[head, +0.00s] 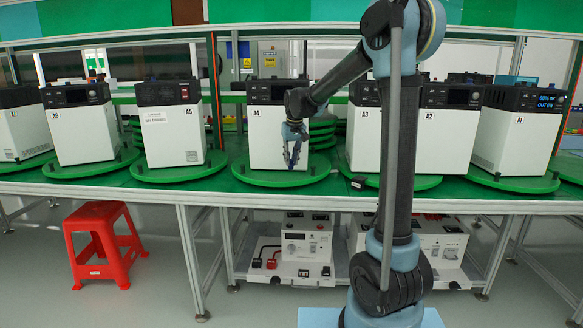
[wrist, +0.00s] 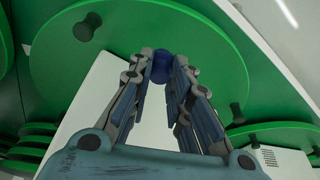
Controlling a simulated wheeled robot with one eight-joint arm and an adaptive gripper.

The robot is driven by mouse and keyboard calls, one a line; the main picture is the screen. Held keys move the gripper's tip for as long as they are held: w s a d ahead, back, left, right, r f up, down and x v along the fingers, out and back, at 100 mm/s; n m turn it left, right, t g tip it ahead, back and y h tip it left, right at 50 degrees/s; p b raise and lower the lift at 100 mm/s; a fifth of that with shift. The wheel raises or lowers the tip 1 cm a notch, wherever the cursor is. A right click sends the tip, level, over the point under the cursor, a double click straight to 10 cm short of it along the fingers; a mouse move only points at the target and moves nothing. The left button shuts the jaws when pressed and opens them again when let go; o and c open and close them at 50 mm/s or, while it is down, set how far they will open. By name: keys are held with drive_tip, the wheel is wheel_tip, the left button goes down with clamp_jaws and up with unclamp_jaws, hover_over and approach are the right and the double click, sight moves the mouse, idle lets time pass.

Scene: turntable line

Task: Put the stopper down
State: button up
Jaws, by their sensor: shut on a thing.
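My gripper (wrist: 163,68) is shut on a small dark blue rounded piece, the stopper (wrist: 161,66), held between the fingertips in the wrist view. The green turntable (wrist: 215,65) lies behind it, and I cannot tell whether the stopper touches it. In the head view my gripper (head: 292,163) points down in front of the white unit A4 (head: 262,140), over the front part of its green turntable (head: 255,178). The stopper is too small to make out there.
Other white units, such as A5 (head: 170,128) and A3 (head: 364,135), stand on green turntables along the table. Dark pegs (wrist: 87,27) stand by the turntable edges. A small black box (head: 358,182) lies right of A4's turntable. A red stool (head: 103,243) stands on the floor.

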sight(292, 160)
drive_tip(key=shift+w, duration=0.6)
drive_tip(key=shift+s+f, duration=0.1)
drive_tip(key=shift+f, duration=1.65)
drive_tip(key=o, duration=0.8)
